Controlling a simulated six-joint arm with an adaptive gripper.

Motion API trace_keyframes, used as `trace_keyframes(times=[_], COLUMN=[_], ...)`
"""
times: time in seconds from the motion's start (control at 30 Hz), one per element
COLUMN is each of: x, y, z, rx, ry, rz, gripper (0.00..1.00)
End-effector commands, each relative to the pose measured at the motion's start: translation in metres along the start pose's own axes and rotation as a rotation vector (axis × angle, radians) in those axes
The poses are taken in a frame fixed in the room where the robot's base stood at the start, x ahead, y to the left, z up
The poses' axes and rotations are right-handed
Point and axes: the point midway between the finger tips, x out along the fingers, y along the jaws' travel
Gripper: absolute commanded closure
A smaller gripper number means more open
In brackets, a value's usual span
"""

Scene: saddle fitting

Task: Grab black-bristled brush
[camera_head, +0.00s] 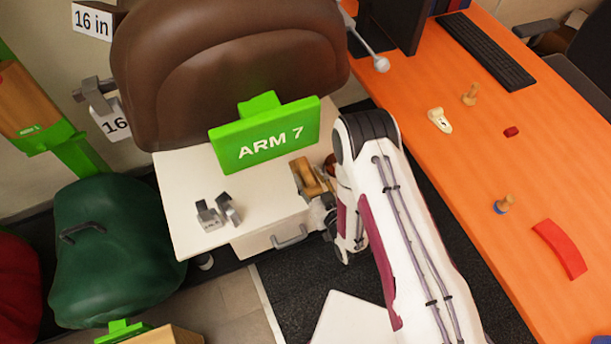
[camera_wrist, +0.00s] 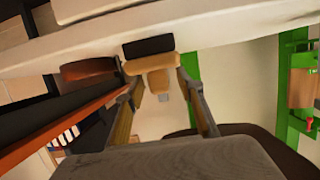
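The black-bristled brush (camera_wrist: 151,66) is ahead of my gripper in the wrist view. It has a tan wooden block, a short tan handle pointing toward me and a black bristle strip on its far side. In the head view, the brush (camera_head: 309,176) is at the right edge of the white cabinet's top, beside the green sign. My gripper (camera_wrist: 156,84) is open, its two fingers apart on either side of the handle, with visible space between. I cannot tell whether the tips touch the block. My gripper (camera_head: 325,198) is partly hidden by my arm in the head view.
The white cabinet (camera_head: 185,195) bears the green "ARM 7" sign (camera_head: 265,140) and grey metal pieces (camera_head: 210,215). A brown saddle (camera_head: 225,60) stands behind. The orange table (camera_head: 545,120) at right holds a keyboard (camera_head: 485,50), wooden-handled pieces and a red strip (camera_head: 560,248).

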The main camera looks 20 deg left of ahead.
Motion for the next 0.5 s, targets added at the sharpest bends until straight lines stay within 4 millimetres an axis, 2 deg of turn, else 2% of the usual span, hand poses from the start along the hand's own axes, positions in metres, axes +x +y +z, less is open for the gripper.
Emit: trace_keyframes(times=[0.5], x=[0.0059], y=[-0.0002], z=[0.0003], rx=[0.0], ry=[-0.001], rz=[0.0], gripper=[0.62])
